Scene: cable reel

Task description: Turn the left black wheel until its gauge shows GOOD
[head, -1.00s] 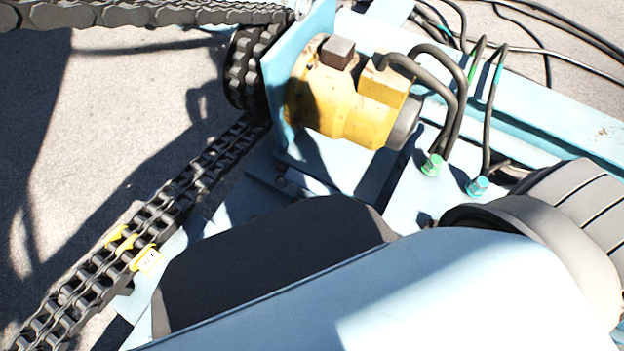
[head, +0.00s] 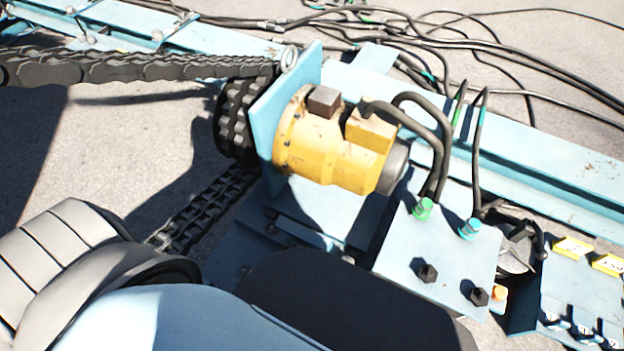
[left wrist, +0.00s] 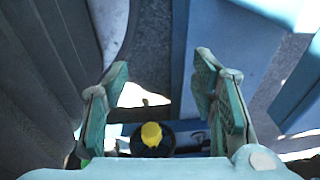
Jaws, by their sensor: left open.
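My left gripper (left wrist: 163,80) is open, with its two teal fingers apart and nothing between the tips. In the left wrist view, a round black part with a yellow centre (left wrist: 152,134) lies low between the fingers, close to the gripper's body; I cannot tell whether it is a wheel. In the head view, two black knobs stand on a light blue block; the left one (head: 428,273) and the right one (head: 479,296) are small. I cannot make out a gauge reading or the word GOOD. My right gripper is out of view.
A yellow motor (head: 332,155) with black hoses stands mid-view. A heavy chain (head: 130,68) runs to its sprocket. A panel with yellow labels (head: 573,246) is at the lower right. Cables lie on the ground behind a blue beam (head: 560,175).

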